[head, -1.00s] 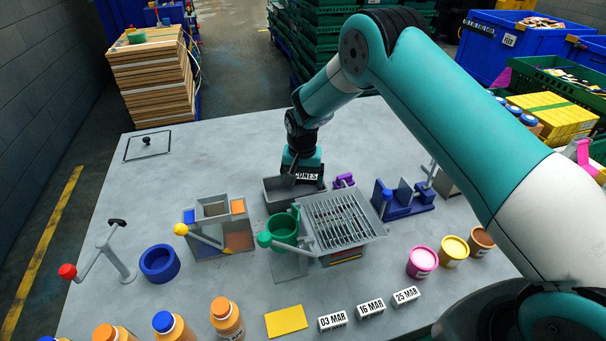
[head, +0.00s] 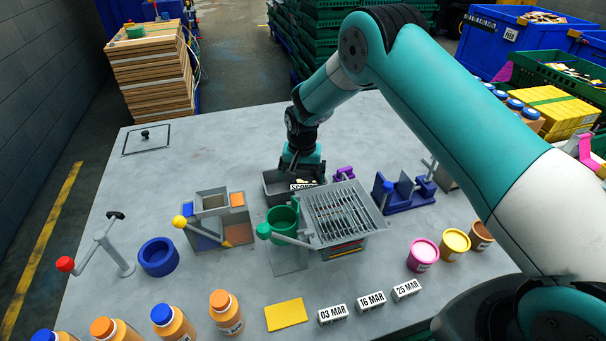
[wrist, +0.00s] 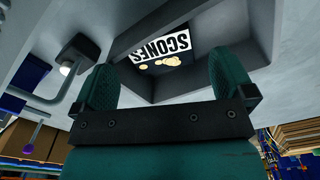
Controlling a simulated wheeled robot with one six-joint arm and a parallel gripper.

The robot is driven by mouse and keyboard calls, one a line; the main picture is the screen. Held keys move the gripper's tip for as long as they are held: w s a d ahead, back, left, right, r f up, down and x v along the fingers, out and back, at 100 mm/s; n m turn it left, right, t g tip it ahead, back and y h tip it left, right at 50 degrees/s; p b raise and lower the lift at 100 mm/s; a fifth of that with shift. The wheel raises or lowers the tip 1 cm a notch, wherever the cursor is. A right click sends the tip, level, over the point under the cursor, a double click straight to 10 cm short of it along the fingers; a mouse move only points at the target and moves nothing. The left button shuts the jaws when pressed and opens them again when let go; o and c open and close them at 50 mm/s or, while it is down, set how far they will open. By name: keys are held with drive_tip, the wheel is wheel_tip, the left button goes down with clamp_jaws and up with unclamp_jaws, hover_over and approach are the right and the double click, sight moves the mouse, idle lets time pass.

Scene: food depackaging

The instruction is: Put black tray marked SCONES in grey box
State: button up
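The grey box (head: 272,186) stands on the table behind the slatted grey hopper. The black tray's white SCONES label (head: 303,187) shows at the box's right part, with pale pieces just above it. In the wrist view, the label (wrist: 160,50) and a few pale round pieces lie within the dark box walls (wrist: 255,52). The tray's edges are hard to tell from the box, and its exact tilt is unclear. My gripper (wrist: 165,82) is open, its two green fingers wide apart with nothing clearly between them. In the head view my gripper (head: 301,166) is just above the box.
The slatted hopper (head: 345,212) and a green cup (head: 283,220) stand close in front of the box. A purple part (head: 344,173) and a blue fixture (head: 404,196) are to the right. A grey-and-orange fixture (head: 215,218) is left.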

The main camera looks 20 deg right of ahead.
drive_tip(key=shift+r+p, duration=0.35)
wheel_tip(320, 180, up, 12)
drive_tip(key=r+b, duration=0.1)
drive_tip(key=b, duration=0.2)
drive_tip(key=s+a+r+n, duration=0.2)
drive_tip(key=s+r+n, duration=0.1)
drive_tip(key=s+r, duration=0.45)
drive_tip(key=s+r+n+y, duration=0.2)
drive_tip(key=s+r+n, duration=0.1)
drive_tip(key=s, duration=1.1)
drive_tip(key=s+a+r+n+y, duration=0.1)
drive_tip(key=s+n, duration=0.4)
drive_tip(key=s, duration=1)
wheel_tip(320, 180, up, 2)
drive_tip(key=shift+s+a+n+y, duration=0.15)
drive_tip(key=shift+s+n+y, duration=0.2)
drive_tip(key=shift+y, duration=0.25)
drive_tip(key=shift+f+b, duration=0.1)
drive_tip(key=shift+b, duration=0.2)
wheel_tip(320, 180, down, 3)
drive_tip(key=b, duration=0.3)
drive_tip(key=shift+w, duration=0.1)
